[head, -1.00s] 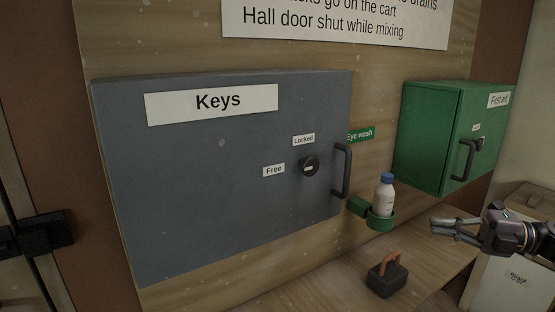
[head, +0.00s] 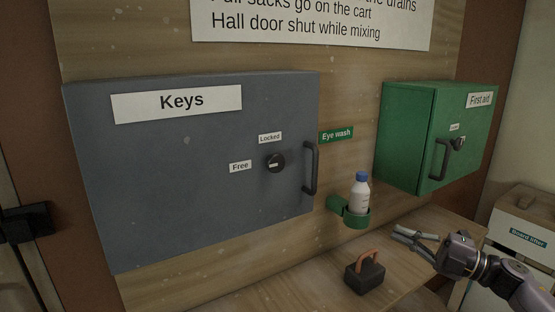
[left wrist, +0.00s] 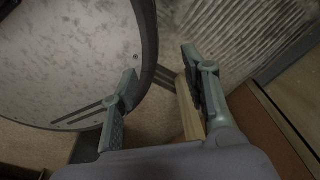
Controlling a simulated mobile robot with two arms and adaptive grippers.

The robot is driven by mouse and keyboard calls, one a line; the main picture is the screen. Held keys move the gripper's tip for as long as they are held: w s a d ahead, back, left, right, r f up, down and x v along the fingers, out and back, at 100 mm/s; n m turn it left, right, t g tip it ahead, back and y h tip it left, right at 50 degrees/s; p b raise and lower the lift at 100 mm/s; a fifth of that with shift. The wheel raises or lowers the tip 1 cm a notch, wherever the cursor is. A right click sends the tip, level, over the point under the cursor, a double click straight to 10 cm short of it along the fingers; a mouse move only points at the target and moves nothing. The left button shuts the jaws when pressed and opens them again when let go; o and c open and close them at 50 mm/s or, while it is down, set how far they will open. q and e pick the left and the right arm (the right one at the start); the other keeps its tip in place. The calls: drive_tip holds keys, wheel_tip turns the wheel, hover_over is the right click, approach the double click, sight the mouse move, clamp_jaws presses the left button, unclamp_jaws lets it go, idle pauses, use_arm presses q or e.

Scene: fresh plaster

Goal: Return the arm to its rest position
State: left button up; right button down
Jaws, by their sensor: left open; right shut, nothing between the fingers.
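My right gripper (head: 397,234) is in the lower right of the head view, with its arm coming in from the right edge. Its fingers are shut with nothing held. They point left over the wooden ledge (head: 430,225), to the right of the eye wash bottle (head: 361,195) and apart from it. My left gripper (left wrist: 160,65) shows only in the left wrist view. Its two fingers are spread wide and nothing is held between them. Behind them are a round grey plate (left wrist: 70,50) with a dark rim and a ribbed grey surface (left wrist: 240,30).
A grey Keys cabinet (head: 200,200) is closed, its knob (head: 275,163) between the Locked and Free labels. A green First aid cabinet (head: 405,140) is closed above my right gripper. A dark block with an orange handle (head: 365,277) rests on the ledge.

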drive_tip(key=a+f+m+t+h, duration=0.6)
drive_tip(key=a+f+m+t, duration=0.15)
drive_tip(key=m, duration=0.25)
drive_tip(key=s+f+m+g+h, duration=0.2)
drive_tip(key=s+f+m+h, duration=0.25)
drive_tip(key=f, duration=0.25)
drive_tip(key=s+f+m+g+h, duration=0.2)
drive_tip(key=s+f+m+h, duration=0.25)
drive_tip(key=f+m, duration=0.2)
drive_tip(key=s+f+m+g+h, duration=0.15)
drive_tip(key=s+f+g, duration=0.35)
drive_tip(key=s, duration=0.9)
drive_tip(key=s+f+m+g, duration=0.3)
drive_tip(key=s+f+g, duration=0.15)
drive_tip(key=s, duration=0.95)
wheel_tip(320, 180, down, 24)
drive_tip(key=f+g, duration=0.1)
drive_tip(key=g, duration=0.1)
use_arm(q)
drive_tip(key=shift+s+d, duration=0.2)
drive_tip(key=shift+d, duration=0.15)
use_arm(e)
drive_tip(key=s+d+f+g, duration=0.1)
drive_tip(key=s+d+f, duration=0.1)
drive_tip(key=s+f, duration=1.5)
drive_tip(key=shift+s+d+f, duration=0.15)
drive_tip(key=shift+s+d, duration=0.25)
drive_tip(key=shift+s, duration=0.05)
